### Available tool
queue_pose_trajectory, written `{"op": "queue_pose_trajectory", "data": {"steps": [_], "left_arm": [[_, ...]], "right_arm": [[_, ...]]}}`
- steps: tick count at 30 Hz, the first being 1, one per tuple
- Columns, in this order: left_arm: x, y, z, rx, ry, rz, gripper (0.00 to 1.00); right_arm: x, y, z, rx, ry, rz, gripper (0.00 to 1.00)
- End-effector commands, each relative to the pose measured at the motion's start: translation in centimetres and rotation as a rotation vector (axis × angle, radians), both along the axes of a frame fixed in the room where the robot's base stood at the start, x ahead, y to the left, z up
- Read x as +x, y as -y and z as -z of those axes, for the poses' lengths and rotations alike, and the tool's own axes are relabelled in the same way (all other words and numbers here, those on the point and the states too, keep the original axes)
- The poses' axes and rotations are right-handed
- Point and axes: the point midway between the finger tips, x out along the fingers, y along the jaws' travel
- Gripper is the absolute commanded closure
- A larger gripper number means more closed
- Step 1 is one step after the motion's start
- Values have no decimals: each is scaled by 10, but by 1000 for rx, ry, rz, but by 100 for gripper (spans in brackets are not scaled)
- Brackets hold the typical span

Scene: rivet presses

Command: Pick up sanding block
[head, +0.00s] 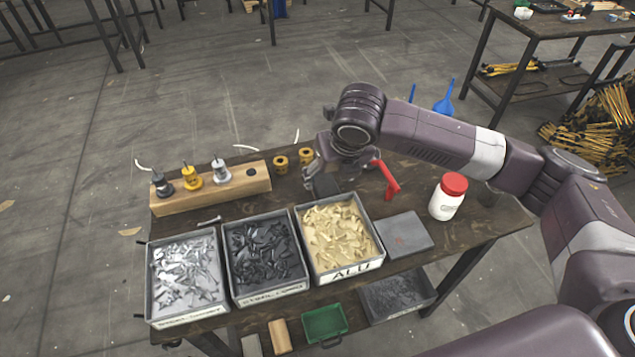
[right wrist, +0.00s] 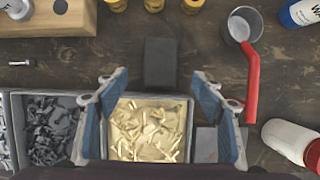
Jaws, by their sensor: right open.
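A dark grey block, which looks like the sanding block (right wrist: 160,62), lies on the wooden table just behind the bin of tan rivets in the right wrist view. In the head view the block (head: 326,186) shows partly under my right gripper (head: 318,172). In the right wrist view my right gripper (right wrist: 158,80) is open, with its blue-padded fingers spread wide to either side of the block's near end. Nothing is between the fingers except the view of the block and the bin. My left gripper is not in view.
A metal cup with a red handle (right wrist: 252,85) stands right of the block. A white jar with red lid (head: 449,198) and a grey slab (head: 405,234) are further right. Rivet bins (head: 308,283) line the front. A wooden rack (head: 212,190) stands left.

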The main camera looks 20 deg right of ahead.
Motion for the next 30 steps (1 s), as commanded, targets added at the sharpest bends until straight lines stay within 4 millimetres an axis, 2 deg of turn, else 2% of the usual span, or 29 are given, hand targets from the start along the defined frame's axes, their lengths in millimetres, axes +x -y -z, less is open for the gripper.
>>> {"op": "queue_pose_trajectory", "data": {"steps": [1,5,8,13,16,19,22,27,30], "left_arm": [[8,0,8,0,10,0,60],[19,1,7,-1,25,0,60],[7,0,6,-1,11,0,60],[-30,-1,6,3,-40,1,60],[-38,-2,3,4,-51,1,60],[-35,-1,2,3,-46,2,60],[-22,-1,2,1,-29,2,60],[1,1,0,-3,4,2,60],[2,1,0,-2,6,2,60]], "right_arm": [[1,3,6,-7,1,-6,38],[4,4,11,-14,-1,-16,38],[8,3,21,-14,-4,-15,38],[17,2,37,-12,-2,-15,38],[24,-1,51,-14,-3,-15,38],[30,-2,64,-12,-2,-15,38],[33,-2,73,-13,-1,-15,38],[35,-1,76,-13,1,-16,38],[35,-1,75,-13,1,-16,38]]}}
